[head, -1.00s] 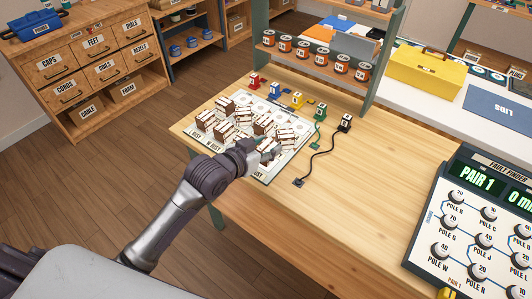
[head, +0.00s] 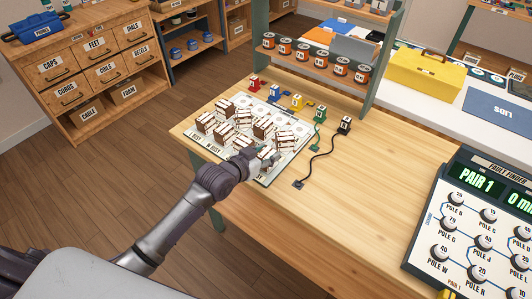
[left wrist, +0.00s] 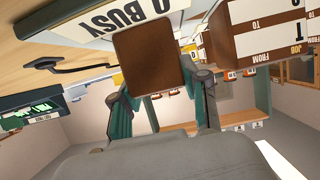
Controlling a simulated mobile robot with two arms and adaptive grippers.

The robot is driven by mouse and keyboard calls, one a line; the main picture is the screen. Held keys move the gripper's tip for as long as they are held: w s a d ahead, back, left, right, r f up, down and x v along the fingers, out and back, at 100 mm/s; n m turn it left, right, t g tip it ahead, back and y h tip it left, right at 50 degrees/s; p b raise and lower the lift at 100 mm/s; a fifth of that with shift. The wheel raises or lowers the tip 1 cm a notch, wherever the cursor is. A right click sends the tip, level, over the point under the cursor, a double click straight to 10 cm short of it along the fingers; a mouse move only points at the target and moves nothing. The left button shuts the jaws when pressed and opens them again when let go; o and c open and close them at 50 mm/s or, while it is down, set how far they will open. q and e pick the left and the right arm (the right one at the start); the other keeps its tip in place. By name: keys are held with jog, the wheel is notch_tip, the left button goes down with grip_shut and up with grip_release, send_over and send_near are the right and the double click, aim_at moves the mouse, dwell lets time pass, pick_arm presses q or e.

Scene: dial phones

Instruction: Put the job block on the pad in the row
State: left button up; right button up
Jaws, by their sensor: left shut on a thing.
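My left gripper (head: 267,158) is at the front right corner of a white board (head: 203,147). In the left wrist view its fingers (left wrist: 160,88) are shut on a job block (left wrist: 148,62), whose plain brown face fills the space between them. In the head view the gripper mostly hides this block. Several other brown blocks with white labels stand on the board, some with "JOB", "FROM" and "TO" lettering in the left wrist view (left wrist: 270,50). Pale round pads (head: 259,108) line the back of the board. My right gripper is not in view.
Several coloured plugs (head: 297,101) stand behind the board. A black corded jack (head: 345,124) is to its right, its cable ending near the board. A shelf of orange tins (head: 320,63) rises behind. The fault finder panel (head: 480,225) is at the right; bare wood lies between.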

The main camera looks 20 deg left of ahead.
pick_arm(q)
jog(key=o, duration=1.2)
jog(key=shift+c, duration=0.2)
jog(key=v, duration=1.2)
jog(key=s+a+f+n+g+y, duration=0.1)
jog(key=a+f+g+y, duration=0.15)
jog(key=f, duration=0.75)
jog(key=s+a+f+n+g+y, duration=0.1)
jog(key=a+f, duration=0.2)
jog(key=f, duration=0.7)
jog(key=s+a+f+g, duration=0.1)
jog(key=s+f, duration=0.4)
jog(key=f, duration=0.2)
jog(key=s+a+f+g, duration=0.1)
jog(key=s+f, duration=0.4)
jog(key=f, duration=0.3)
jog(key=s+d+f+g, duration=0.1)
jog(key=s+f+g, duration=0.1)
jog(key=s+f, duration=0.3)
jog(key=s+d+f+g, duration=0.2)
jog(key=s+f, duration=0.4)
jog(key=s, duration=0.8)
jog(key=s+d+f+g+y, duration=0.1)
jog(key=s+d+f+g, duration=0.1)
jog(key=s+f, duration=0.3)
jog(key=s, duration=0.4)
jog(key=shift+s, duration=0.3)
jog(key=shift+f, duration=0.15)
